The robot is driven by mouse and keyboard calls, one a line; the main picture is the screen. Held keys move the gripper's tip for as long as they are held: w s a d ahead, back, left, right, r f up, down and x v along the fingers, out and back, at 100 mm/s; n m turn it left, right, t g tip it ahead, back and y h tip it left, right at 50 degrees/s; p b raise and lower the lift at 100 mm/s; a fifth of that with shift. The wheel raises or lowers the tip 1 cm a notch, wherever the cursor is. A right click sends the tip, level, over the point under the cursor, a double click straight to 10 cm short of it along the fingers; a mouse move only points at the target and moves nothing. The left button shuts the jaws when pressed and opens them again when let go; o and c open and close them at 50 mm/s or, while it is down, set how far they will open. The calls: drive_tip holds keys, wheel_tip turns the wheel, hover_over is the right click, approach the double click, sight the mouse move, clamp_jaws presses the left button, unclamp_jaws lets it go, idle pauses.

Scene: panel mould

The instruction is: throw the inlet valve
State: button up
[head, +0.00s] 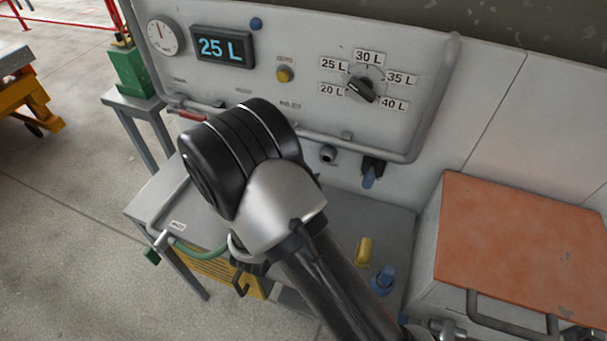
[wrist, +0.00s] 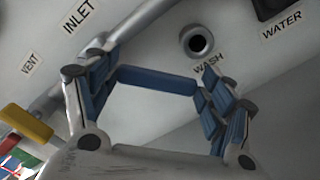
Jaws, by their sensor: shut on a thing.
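The INLET label (wrist: 80,13) shows at the top left of the wrist view, above a pipe. My gripper (wrist: 157,88) is just below and right of this label, with blue pads on both fingers. A blue bar (wrist: 155,80) spans between the fingers. I take it as the inlet valve's handle, held between the pads; the valve body is not clearly visible. In the head view, my own wrist and arm cover the gripper and the inlet valve.
The wash port (wrist: 197,41) is right of the gripper. The water valve (head: 370,170) with a blue handle is farther right. A yellow lever (wrist: 25,123) is at lower left. An orange-topped box (head: 520,245) stands right.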

drive_tip(key=shift+w+a+f+m+b, duration=0.4)
drive_tip(key=shift+a+m+b, duration=0.35)
drive_tip(key=shift+m, duration=0.6)
drive_tip(key=shift+w+a+f+m+b, duration=0.25)
drive_tip(key=shift+a+f+m+b, duration=0.2)
drive_tip(key=shift+a+m+b, duration=0.65)
drive_tip(key=shift+w+a+f+m+b, duration=0.3)
drive_tip(key=shift+a+f+m+b, duration=0.15)
drive_tip(key=shift+m, duration=1.2)
drive_tip(key=o, duration=1.5)
drive_tip(key=shift+o, duration=0.2)
drive_tip(key=shift+s, duration=0.1)
drive_tip(key=v, duration=1.1)
drive_tip(key=shift+s+a, duration=0.2)
drive_tip(key=shift+s, duration=0.15)
